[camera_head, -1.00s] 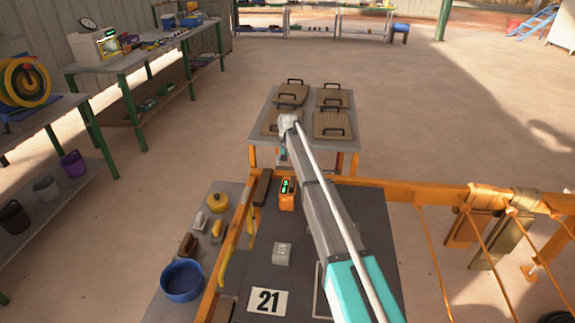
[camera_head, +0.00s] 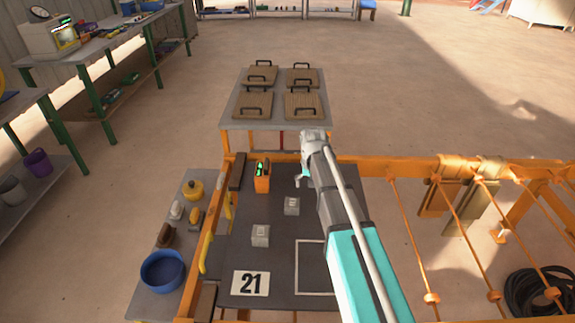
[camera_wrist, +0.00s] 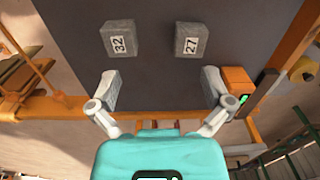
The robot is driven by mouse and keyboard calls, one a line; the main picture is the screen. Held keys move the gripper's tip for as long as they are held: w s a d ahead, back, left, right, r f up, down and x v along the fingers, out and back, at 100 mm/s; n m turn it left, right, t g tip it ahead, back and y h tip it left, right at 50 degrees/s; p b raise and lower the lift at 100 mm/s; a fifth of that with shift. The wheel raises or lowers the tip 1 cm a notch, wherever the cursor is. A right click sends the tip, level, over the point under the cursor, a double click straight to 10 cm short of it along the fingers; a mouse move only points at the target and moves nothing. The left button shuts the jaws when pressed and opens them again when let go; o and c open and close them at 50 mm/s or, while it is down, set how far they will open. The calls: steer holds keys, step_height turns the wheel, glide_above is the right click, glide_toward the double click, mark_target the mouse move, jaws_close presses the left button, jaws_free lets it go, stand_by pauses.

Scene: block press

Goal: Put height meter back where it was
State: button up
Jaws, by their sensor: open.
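The height meter appears to be the orange box with a green display (camera_head: 262,179). It stands upright on the dark press table (camera_head: 240,210), near its back left corner. My gripper (camera_head: 304,180) is over the back of this table, to the right of the meter and apart from it in the head view. In the wrist view my gripper (camera_wrist: 160,88) is open, with nothing between its fingers. There the orange meter (camera_wrist: 237,80) shows just beyond the right finger, partly hidden by it; I cannot tell whether they touch.
Two grey blocks (camera_head: 260,235) (camera_head: 291,206) stand on the table; the wrist view shows labels 32 (camera_wrist: 119,39) and 27 (camera_wrist: 193,38). A "21" card (camera_head: 250,283) lies in front. Orange rails (camera_head: 390,169) edge the table. A table with wooden boards (camera_head: 230,118) stands behind.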

steer(key=s+d, duration=0.4)
steer(key=s, duration=0.6)
steer(key=s+d, duration=0.5)
steer(key=s, duration=0.4)
steer(key=shift+s, duration=0.4)
